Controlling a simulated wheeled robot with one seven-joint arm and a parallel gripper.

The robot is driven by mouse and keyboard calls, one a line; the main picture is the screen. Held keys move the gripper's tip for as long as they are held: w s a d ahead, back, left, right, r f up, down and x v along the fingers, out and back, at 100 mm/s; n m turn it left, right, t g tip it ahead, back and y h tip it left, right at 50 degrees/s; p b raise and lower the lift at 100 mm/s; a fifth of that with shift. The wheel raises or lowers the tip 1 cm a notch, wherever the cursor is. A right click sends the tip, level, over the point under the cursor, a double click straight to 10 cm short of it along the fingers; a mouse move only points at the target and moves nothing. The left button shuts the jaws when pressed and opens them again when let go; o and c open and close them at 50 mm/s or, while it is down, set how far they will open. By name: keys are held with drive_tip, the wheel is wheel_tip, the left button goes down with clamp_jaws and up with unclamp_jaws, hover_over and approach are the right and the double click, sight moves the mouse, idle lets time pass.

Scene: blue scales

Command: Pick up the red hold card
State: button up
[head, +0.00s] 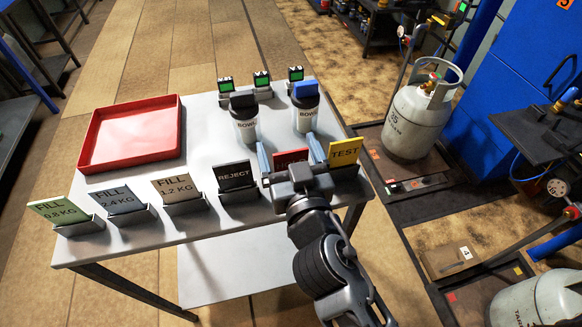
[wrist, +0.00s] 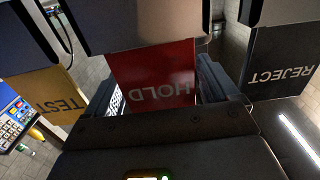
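The red hold card (wrist: 152,75) stands in its holder, with its word upside down in the wrist view. In the head view the red card (head: 291,157) is partly hidden behind my gripper. My gripper (head: 291,155) is over this card, with one blue-grey finger on each side of it. In the wrist view the fingers of my gripper (wrist: 160,90) stand apart to the left and right of the card. Gaps show between the fingers and the card edges, so the gripper is open around it. The lower part of the card is hidden by its holder.
The black reject card (head: 236,175) and the yellow test card (head: 345,152) stand close on either side. Several fill cards stand to the left on the grey table (head: 215,225). A red tray (head: 130,168) and two bowl containers (head: 244,122) are farther back.

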drive_tip(key=c, duration=0.8)
drive_tip(key=shift+r, duration=0.1)
